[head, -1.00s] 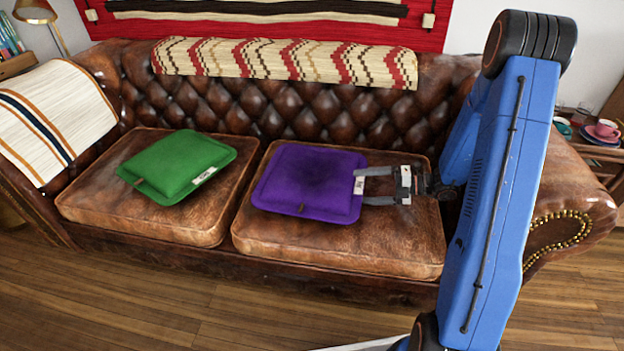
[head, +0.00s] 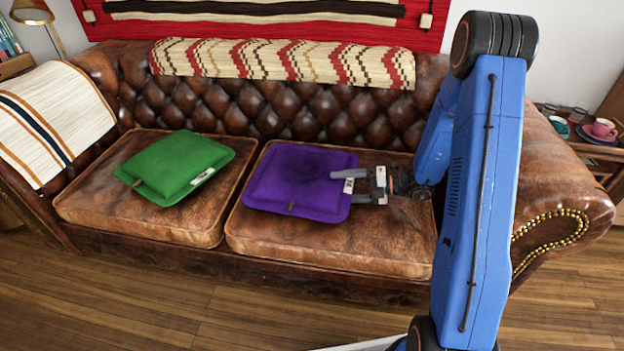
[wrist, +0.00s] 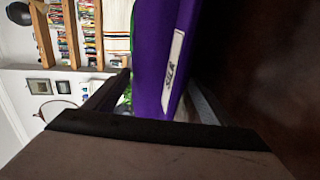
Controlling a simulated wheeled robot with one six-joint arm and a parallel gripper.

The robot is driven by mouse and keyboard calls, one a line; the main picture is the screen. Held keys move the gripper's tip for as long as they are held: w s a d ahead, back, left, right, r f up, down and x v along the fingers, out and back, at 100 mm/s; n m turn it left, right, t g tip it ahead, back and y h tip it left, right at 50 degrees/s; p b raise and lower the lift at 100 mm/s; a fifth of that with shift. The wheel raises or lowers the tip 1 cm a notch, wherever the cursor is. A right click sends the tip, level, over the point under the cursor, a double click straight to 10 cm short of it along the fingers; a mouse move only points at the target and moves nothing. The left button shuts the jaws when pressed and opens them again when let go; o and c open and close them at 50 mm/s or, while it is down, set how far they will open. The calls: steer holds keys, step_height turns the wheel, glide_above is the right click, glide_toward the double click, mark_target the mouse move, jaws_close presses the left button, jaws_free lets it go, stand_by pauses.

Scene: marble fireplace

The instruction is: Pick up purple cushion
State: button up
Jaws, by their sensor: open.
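The purple cushion (head: 298,182) lies flat on the right seat of the brown leather sofa. A white label sits on its right edge, and the label shows close up in the wrist view (wrist: 174,62). My gripper (head: 341,187) reaches in from the right, at the cushion's right edge. In the wrist view the cushion's edge (wrist: 150,60) stands between the two open fingers. I cannot tell whether either finger touches it.
A green cushion (head: 176,167) lies on the left seat. A striped throw (head: 52,122) covers the left armrest, and a patterned blanket (head: 280,62) hangs over the backrest. A side table with cups (head: 602,129) stands at the right. The wooden floor in front is clear.

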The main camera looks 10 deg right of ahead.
mark_target(291, 171)
steer(key=shift+a+f, duration=0.15)
steer(key=shift+a, duration=0.05)
steer(key=c, duration=1.4)
steer(key=shift+r, duration=0.6)
steer(key=r, duration=0.1)
steer(key=a+r, duration=0.1)
steer(key=shift+w+r, duration=0.1)
steer(key=shift+r, duration=0.2)
steer(key=r+x, duration=0.1)
steer(key=x, duration=0.4)
steer(key=r+x, duration=0.1)
steer(key=x, duration=0.4)
steer(key=r+x, duration=0.1)
steer(key=x, duration=0.5)
steer(key=shift+w+a+r, duration=0.2)
steer(key=shift+w+a, duration=0.05)
steer(key=shift+a, duration=0.1)
steer(key=shift+a+r, duration=0.2)
steer(key=shift+r, duration=2.75)
